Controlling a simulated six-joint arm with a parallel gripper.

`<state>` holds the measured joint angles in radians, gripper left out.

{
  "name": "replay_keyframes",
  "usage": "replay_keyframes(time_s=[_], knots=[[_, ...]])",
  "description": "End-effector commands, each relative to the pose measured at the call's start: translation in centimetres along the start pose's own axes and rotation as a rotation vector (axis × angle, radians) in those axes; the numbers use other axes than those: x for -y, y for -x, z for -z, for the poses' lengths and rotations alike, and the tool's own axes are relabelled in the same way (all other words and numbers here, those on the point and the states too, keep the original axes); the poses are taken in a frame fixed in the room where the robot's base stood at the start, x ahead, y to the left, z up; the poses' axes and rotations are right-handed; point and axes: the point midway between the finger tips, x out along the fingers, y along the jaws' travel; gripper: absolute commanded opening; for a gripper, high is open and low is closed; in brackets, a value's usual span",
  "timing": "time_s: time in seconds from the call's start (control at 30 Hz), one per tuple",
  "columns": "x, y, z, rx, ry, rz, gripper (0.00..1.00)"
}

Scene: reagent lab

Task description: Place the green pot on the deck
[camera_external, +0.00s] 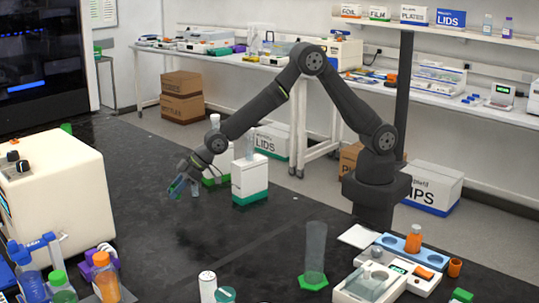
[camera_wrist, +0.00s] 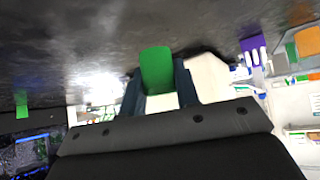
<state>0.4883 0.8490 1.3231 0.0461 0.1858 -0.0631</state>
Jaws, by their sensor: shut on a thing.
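The green pot (camera_wrist: 157,68) is between the fingers of my gripper (camera_wrist: 158,86) in the wrist view; only part of it shows. In the external view my gripper (camera_external: 180,187) is left of centre, tilted down to the left, with a little green (camera_external: 178,183) showing between its bluish fingers. It appears to be held above the black bench top (camera_external: 150,235), clear of other things. Which surface counts as the deck I cannot tell for certain.
A white box with a green base (camera_external: 250,178) stands right of my gripper. A cream machine (camera_external: 55,195) is at left, bottles (camera_external: 106,277) at front left. A clear cylinder (camera_external: 315,250) and white instrument (camera_external: 370,284) stand at front right. The bench middle is clear.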

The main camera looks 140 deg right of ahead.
Motion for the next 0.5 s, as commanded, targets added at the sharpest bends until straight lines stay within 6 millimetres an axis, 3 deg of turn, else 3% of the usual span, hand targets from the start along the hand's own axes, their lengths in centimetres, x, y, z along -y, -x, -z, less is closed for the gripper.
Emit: replay_keyframes(time_s=[0.03,0.2,0.4,0.5], knots=[[3.0,0.7,-1.5,0.003,0.027,0.027,0.04],[11.3,3.4,-6.7,0.002,0.112,0.108,0.04],[19.3,8.1,-14.0,0.0,0.21,0.21,0.04],[22.1,10.7,-17.4,-0.001,0.255,0.257,0.04]])
